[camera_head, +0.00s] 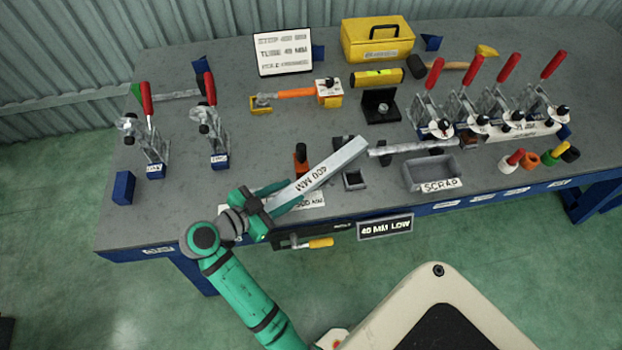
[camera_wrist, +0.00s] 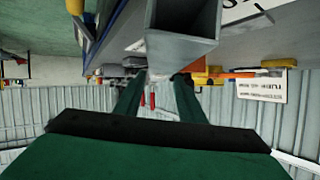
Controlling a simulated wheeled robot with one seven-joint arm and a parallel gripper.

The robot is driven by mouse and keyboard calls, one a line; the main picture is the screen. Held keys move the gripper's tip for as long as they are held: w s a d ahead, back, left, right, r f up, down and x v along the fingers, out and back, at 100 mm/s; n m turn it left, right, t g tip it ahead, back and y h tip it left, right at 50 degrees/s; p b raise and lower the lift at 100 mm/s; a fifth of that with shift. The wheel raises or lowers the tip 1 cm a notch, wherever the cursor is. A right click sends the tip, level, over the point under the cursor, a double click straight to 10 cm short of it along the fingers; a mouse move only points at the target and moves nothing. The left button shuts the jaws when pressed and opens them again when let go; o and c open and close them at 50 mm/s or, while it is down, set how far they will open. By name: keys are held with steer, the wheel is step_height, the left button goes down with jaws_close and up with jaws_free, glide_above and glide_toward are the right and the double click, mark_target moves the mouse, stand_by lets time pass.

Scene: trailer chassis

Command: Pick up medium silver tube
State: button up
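A square silver tube (camera_head: 318,171) marked "400 MM" lies slanted near the table's front edge. Its hollow near end (camera_wrist: 183,45) shows at the top of the wrist view. My gripper (camera_head: 281,198) is at the tube's lower left end. In the wrist view the two green fingers of my gripper (camera_wrist: 160,82) stand apart, with background showing between them. The tube appears beside the fingers rather than between them; whether they touch it is unclear. A thinner silver piece (camera_head: 408,147) lies to the right. No marking tells which is medium.
A grey scrap bin (camera_head: 425,172) stands right of the tube. Red-handled clamps (camera_head: 152,145) stand at left and several more at right.

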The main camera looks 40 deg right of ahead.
mark_target(301, 186)
steer(key=x, duration=0.5)
jaws_close()
steer(key=shift+r, duration=0.1)
